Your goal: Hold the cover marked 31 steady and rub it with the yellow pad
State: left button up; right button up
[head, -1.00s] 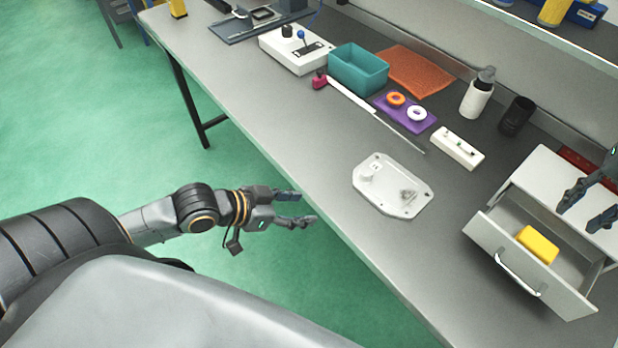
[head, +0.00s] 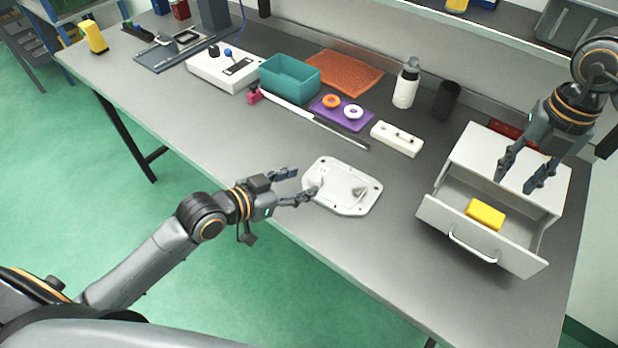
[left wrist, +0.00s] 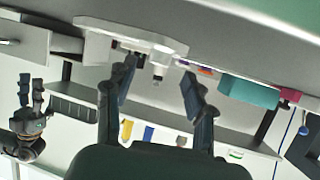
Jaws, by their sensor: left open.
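The white cast cover (head: 345,188) lies flat near the front edge of the bench; I cannot read a number on it. It also shows in the left wrist view (left wrist: 130,33), beyond the fingertips. My left gripper (head: 303,183) is open and empty at the cover's left edge; I cannot tell if a fingertip touches it. Its fingers also show in the left wrist view (left wrist: 157,78). The yellow pad (head: 485,214) lies in the open drawer (head: 450,222) of the white unit. My right gripper (head: 523,182) is spread open and empty above the drawer unit, behind the pad.
Behind the cover are a white block with small parts (head: 397,139), a purple tray with two rings (head: 327,107), a long ruler-like bar (head: 320,122) and a teal bin (head: 290,80). A white bottle (head: 405,85) and a black cup (head: 446,100) stand further back. Bench between cover and drawer is clear.

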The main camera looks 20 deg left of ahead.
aim_at(311, 179)
pick_arm(q)
jog(key=shift+x, duration=1.9)
jog(key=shift+c, duration=0.4)
grip_shut()
